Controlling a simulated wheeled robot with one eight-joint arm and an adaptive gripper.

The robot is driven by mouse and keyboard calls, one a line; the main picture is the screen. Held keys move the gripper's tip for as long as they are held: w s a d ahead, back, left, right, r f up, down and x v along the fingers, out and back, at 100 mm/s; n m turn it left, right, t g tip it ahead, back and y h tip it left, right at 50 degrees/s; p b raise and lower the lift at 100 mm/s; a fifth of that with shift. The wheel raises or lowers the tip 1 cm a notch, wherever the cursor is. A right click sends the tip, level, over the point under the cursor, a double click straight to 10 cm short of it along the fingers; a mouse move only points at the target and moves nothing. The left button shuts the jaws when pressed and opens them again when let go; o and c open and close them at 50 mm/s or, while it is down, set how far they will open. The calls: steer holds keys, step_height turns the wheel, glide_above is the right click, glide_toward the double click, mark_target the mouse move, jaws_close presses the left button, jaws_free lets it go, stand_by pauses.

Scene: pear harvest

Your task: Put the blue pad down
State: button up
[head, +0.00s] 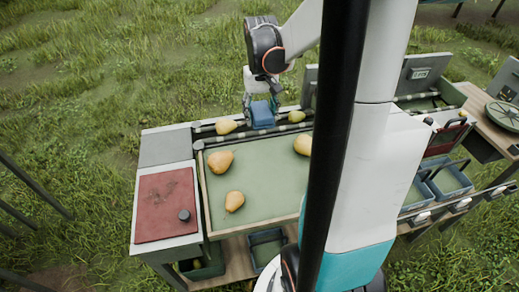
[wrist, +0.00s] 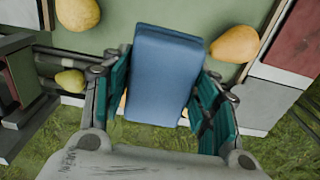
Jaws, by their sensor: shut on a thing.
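The blue pad (wrist: 163,75) is a thick rectangular block. My gripper (wrist: 165,100) has its teal-lined fingers on either side of the pad and is shut on it. In the head view the pad (head: 262,115) hangs below my gripper (head: 262,100), over the far edge of the green tray table. Whether the pad touches anything beneath it, I cannot tell. In the wrist view a pear lies partly hidden behind the pad's lower edge.
The green tray surface (head: 265,185) holds yellow pears (head: 219,161), (head: 234,201), (head: 303,144). More pears (head: 226,126) lie in the channel behind it. A red board (head: 166,205) is at the left. Blue crates (head: 448,180) stand at the right. The tray's middle is clear.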

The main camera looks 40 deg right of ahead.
mark_target(261, 155)
step_height(261, 155, down, 16)
steer(key=b, duration=0.5)
steer(key=shift+f, duration=0.25)
steer(key=shift+s+f+b, duration=0.1)
steer(key=shift+f+b, duration=0.15)
steer(key=shift+b, duration=0.15)
steer(key=o, duration=1.1)
steer(key=shift+f, duration=0.1)
